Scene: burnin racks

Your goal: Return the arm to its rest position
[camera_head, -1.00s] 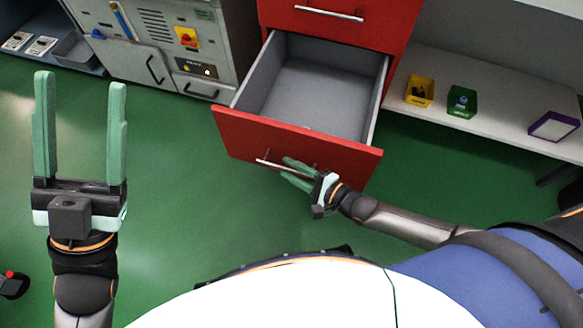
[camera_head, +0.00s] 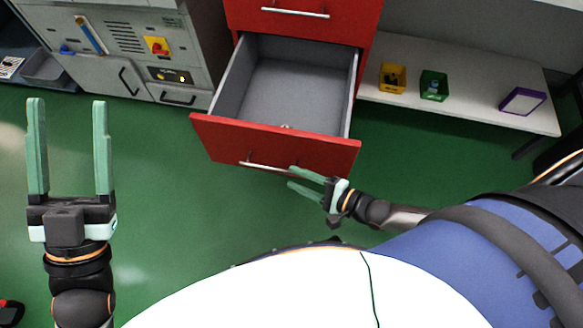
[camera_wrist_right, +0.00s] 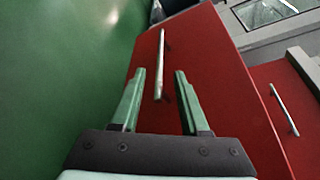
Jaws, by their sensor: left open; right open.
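My right gripper (camera_head: 306,180) is open, at the right end of the open drawer's handle (camera_head: 266,167) in the head view. In the right wrist view, the gripper (camera_wrist_right: 160,90) has its fingers apart, with the bar handle (camera_wrist_right: 160,66) beyond and between the tips; nothing is held. The red drawer front (camera_head: 225,138) is pulled out from the red cabinet, and the grey drawer inside looks empty apart from a small item at its front wall. My left gripper (camera_head: 69,108) is open and empty, fingers pointing up the picture, over the green floor.
A grey machine cabinet (camera_head: 125,50) stands at the back left. A low white shelf (camera_head: 460,108) at the right bears a yellow bin (camera_head: 393,77), a green bin (camera_head: 434,85) and a purple-edged box (camera_head: 522,101). Green floor (camera_head: 180,220) is clear between my arms.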

